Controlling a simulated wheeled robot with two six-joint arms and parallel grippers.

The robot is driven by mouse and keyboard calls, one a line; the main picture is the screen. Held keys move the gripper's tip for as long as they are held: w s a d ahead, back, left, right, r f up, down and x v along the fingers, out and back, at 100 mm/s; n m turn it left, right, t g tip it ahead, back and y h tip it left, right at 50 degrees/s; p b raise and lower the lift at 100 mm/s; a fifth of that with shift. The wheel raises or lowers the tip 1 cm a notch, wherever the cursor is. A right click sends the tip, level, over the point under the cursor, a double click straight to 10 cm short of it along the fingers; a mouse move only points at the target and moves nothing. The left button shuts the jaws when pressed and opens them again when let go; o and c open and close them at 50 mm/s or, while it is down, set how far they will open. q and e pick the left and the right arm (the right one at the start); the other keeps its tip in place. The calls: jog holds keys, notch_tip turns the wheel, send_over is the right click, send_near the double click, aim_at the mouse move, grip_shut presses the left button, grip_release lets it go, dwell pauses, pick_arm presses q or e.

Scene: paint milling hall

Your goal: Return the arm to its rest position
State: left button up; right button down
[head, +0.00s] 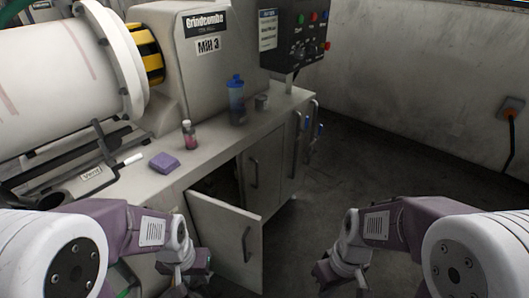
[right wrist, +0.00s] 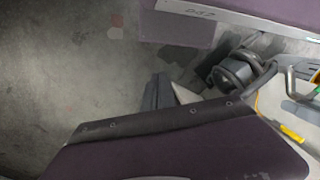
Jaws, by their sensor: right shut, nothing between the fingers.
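My left arm comes in from the left in the head view, bent. Its gripper (head: 196,283) hangs low near the bottom edge, in front of the open cabinet door (head: 228,240); its fingertips are too unclear to tell open from shut. My right arm comes in from the right, bent in much the same way. Its gripper (head: 326,277) is low over the dark floor, to the right of the door, shut and empty. In the right wrist view, purple parts of my own body fill the bottom and the upper right.
The bench (head: 215,150) carries a purple sponge (head: 164,162), a small bottle (head: 189,135), a blue-topped bottle (head: 236,100) and a small metal cup (head: 262,102). A control box (head: 295,38) stands behind. Floor (head: 390,165) right of the cabinet is clear.

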jog(key=w+d+m+t+h, duration=0.1)
jog(key=w+d+m+t, duration=0.1)
jog(key=w+d+m, duration=0.15)
notch_tip(320, 180, up, 21)
jog(key=p, duration=2.2)
jog(key=shift+w+a+r+m, duration=0.15)
jog(key=shift+w+a+m, duration=0.1)
jog(key=shift+a+m, duration=0.15)
